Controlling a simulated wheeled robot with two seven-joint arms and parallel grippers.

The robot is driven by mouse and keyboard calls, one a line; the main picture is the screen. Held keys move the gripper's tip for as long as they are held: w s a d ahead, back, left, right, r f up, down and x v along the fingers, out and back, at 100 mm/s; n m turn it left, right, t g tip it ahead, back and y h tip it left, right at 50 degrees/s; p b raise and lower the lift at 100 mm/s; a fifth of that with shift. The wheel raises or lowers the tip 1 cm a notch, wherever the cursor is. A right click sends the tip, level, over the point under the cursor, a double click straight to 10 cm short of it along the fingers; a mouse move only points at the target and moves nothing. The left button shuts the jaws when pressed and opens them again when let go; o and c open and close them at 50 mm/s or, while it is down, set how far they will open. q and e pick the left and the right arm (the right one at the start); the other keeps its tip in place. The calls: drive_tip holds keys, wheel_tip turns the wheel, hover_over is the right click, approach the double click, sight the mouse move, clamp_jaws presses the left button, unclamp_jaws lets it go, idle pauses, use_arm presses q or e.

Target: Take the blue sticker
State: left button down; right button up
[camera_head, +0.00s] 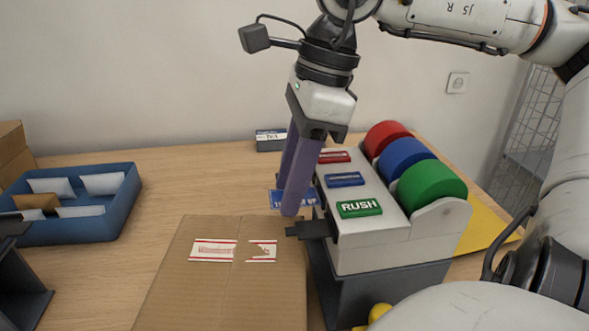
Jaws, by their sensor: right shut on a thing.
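The blue sticker (276,198) with white lettering is at the front left of the sticker dispenser (383,235). My right gripper (293,202) points down with its purple fingers shut on the sticker and covers its middle. The sticker's ends show on both sides of the fingers, just above the far right corner of the cardboard box. I cannot tell whether it still touches the dispenser. The dispenser carries a red roll (385,137), a blue roll (404,158) and a green roll (431,185).
A cardboard box (218,290) with red-edged tape lies in front. A blue tray (120,215) with white items stands at the left. A small dark box (270,141) is at the back. The table between is clear.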

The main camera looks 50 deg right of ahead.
drive_tip(key=shift+w+a+r+p, duration=0.2)
drive_tip(key=shift+a+r+p, duration=0.05)
drive_tip(key=shift+r+p, duration=0.55)
drive_tip(key=shift+w+a+r+p, duration=0.2)
drive_tip(key=shift+r+p, duration=0.45)
drive_tip(key=shift+r, duration=0.1)
drive_tip(key=p+v, duration=0.3)
drive_tip(key=v, duration=0.6)
drive_tip(key=shift+s+d, duration=0.1)
